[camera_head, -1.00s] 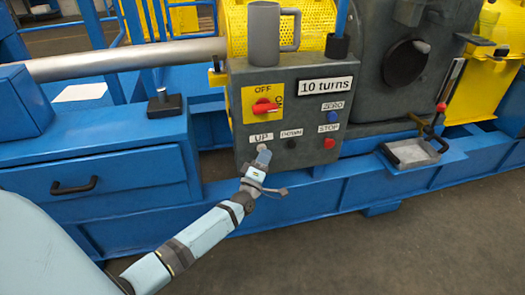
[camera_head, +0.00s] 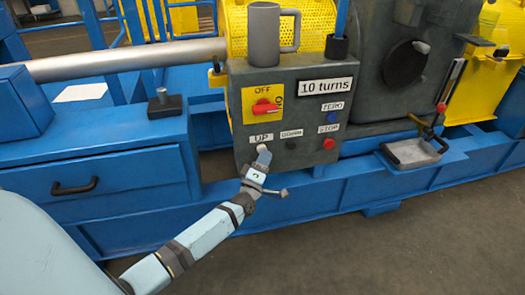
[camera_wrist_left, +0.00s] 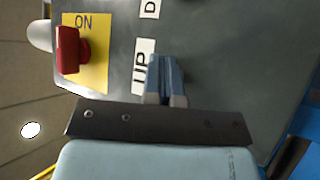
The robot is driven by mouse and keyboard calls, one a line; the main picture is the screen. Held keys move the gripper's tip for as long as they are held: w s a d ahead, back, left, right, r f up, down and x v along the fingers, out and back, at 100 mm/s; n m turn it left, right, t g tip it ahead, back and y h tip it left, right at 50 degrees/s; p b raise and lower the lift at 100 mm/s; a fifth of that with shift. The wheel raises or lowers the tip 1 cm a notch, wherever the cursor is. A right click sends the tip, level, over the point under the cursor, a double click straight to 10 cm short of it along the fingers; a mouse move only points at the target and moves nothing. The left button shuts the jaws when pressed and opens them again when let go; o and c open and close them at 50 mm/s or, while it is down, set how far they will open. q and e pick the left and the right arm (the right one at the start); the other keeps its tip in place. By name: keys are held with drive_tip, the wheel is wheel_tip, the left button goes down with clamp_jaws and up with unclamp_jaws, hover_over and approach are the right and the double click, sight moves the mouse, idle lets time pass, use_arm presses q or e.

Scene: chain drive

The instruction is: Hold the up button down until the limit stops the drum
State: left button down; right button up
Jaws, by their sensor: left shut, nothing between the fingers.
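The grey control box (camera_head: 315,100) carries an UP label (camera_head: 262,138), with the up button (camera_head: 262,148) just below it, mostly hidden by my gripper. My left gripper (camera_head: 264,156) is shut and empty, its fingertips right at the up button. In the left wrist view the shut fingers (camera_wrist_left: 165,72) lie beside the UP label (camera_wrist_left: 142,67); the button is hidden there, so I cannot tell whether it is pressed. The display (camera_head: 325,84) reads "10 turns". The red rotary switch (camera_head: 264,107) sits on a yellow OFF/ON plate. The drum is not clearly seen. My right gripper is not in view.
A black DOWN button (camera_head: 291,144), a red STOP button (camera_head: 329,143) and a blue ZERO button (camera_head: 332,117) are close by. A grey mug (camera_head: 264,35) stands on the box.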

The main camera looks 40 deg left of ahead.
use_arm(q)
drive_tip(key=shift+s+d, duration=0.45)
drive_tip(key=shift+d, duration=0.1)
drive_tip(key=shift+p, duration=0.3)
drive_tip(key=s+d+p, duration=0.2)
drive_tip(key=s+d, duration=0.1)
drive_tip(key=shift+s+d, duration=0.15)
drive_tip(key=shift+d, duration=0.25)
